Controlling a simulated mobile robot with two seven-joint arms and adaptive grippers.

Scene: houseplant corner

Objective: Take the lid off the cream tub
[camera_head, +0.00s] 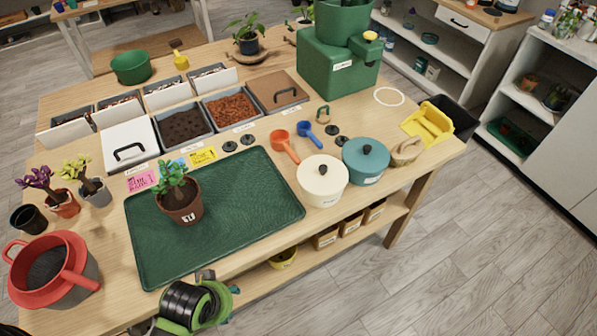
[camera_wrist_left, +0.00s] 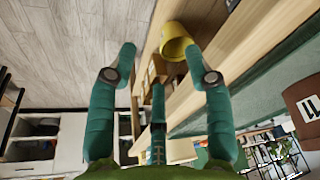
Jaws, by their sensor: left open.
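The cream tub (camera_head: 321,193) stands upright on the table near its front edge, right of the green mat. Its cream lid (camera_head: 312,177) with a dark round knob sits on top of it. My left gripper (camera_head: 221,284) is low at the table's front edge, left of the tub and apart from it. The tub does not show in that view. My right gripper is not in view.
A teal lidded tub (camera_head: 366,161) stands close on the cream tub's right. Orange (camera_head: 284,146) and blue (camera_head: 310,134) scoops lie behind it. A potted plant (camera_head: 180,202) stands on the green mat (camera_head: 245,223). A yellow pot (camera_head: 283,258) sits on the lower shelf.

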